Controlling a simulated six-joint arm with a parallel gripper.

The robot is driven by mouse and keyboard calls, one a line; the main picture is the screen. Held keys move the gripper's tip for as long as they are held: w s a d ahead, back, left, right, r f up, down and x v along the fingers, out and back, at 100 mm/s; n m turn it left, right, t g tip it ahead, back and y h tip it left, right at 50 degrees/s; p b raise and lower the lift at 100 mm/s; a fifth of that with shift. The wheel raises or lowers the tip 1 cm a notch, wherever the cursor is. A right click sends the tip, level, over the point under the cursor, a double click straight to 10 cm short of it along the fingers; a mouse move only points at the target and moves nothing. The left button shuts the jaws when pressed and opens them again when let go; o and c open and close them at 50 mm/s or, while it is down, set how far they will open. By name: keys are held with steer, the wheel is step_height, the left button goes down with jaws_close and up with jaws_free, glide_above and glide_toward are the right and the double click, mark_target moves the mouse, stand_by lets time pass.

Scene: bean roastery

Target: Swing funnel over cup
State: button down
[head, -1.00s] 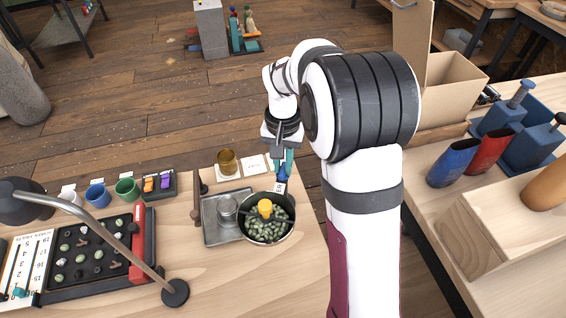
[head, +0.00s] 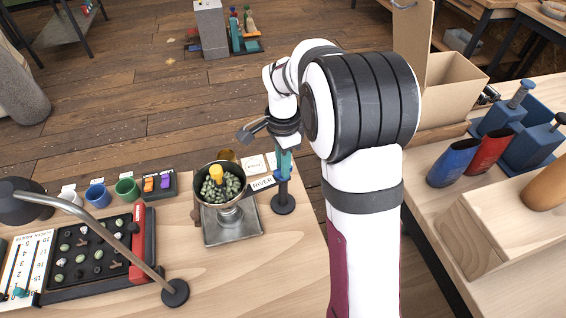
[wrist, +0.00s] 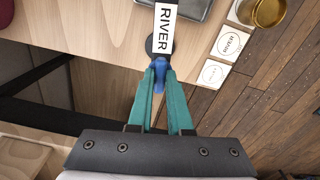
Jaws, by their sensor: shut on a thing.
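The funnel (head: 208,192) is a dark metal bowl of green beans with a yellow piece (head: 215,173) standing in it. It hangs over the steel cup (head: 231,216) on a metal tray (head: 232,236); only the cup's lower part shows. An arm with a white RIVER label (head: 262,183) joins the funnel to a post with a round dark base (head: 284,205). The label also shows in the wrist view (wrist: 165,25). My gripper (head: 284,172) is shut on the blue handle (wrist: 159,72) by the post, held between its teal fingertips (wrist: 158,68).
A gold cup (head: 227,155) stands behind the funnel, partly hidden. White cards (head: 251,164) lie near the table's far edge. Coloured cups (head: 127,189), a bean board (head: 90,255) and a lamp (head: 175,292) stand to the left. The table front is clear.

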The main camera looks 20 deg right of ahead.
steer(key=shift+m, duration=1)
steer(key=c, duration=0.8)
jaws_free()
steer(key=shift+c, duration=0.2)
step_height(320, 180, up, 16)
